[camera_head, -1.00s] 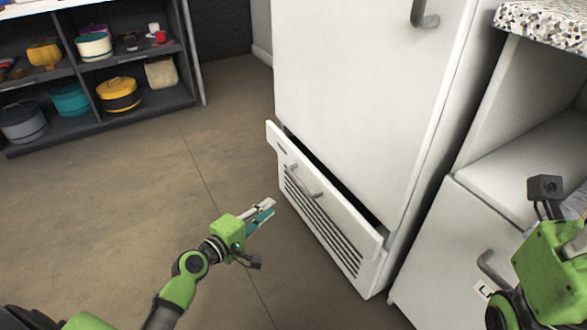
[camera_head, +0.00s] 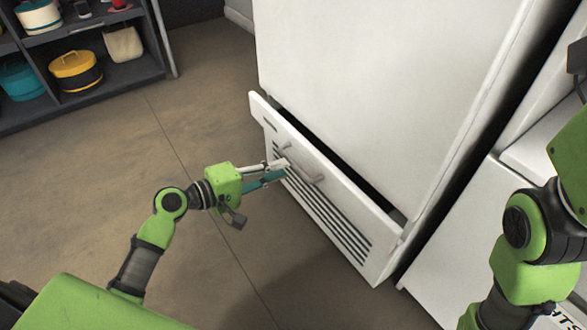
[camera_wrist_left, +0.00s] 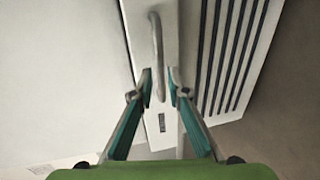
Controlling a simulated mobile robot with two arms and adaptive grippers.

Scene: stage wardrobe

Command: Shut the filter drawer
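The filter drawer (camera_head: 345,203) is the low white front with dark vent slots at the bottom of a tall white cabinet. It stands partly open, with a dark gap behind its top edge. Its grey bar handle (camera_head: 303,165) is on the front. My left gripper (camera_head: 282,168) is at the drawer front, by the handle's left end. In the left wrist view its fingertips (camera_wrist_left: 160,82) are apart, with the end of the handle (camera_wrist_left: 157,50) showing between them. I cannot tell whether they touch it. My right gripper's fingers are out of view; only the right arm shows.
The tall white cabinet (camera_head: 365,75) rises above the drawer. A white unit (camera_head: 462,235) stands to its right, partly behind my right arm. A dark shelf (camera_head: 110,82) with round boxes is at the upper left. The brown floor (camera_head: 120,160) left of the drawer is clear.

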